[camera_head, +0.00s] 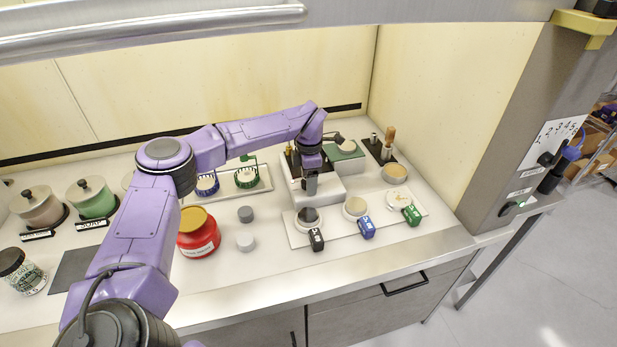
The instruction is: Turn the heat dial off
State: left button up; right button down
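A white boxy device (330,187) stands on the bench right of centre. My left gripper (311,188) points down at its front and covers part of it. I cannot make out a heat dial; it may be hidden behind the gripper or too small to tell. Whether the gripper touches the device is unclear, and the gap between its fingers is not readable. My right gripper is not in view.
A white tray (330,236) in front of the device holds round dishes and black, blue and green labelled items. A raised metal sash (400,12) crosses the top.

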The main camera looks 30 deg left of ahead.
pick_arm(q)
jog(key=shift+w+a+f, duration=0.1)
jog(key=shift+a, duration=0.1)
jog(key=c, duration=0.5)
jog(key=shift+s+r, duration=0.2)
jog(key=shift+r, duration=0.05)
jog(key=c, duration=0.4)
jog(key=shift+s+r, duration=0.1)
jog(key=shift+c, duration=0.2)
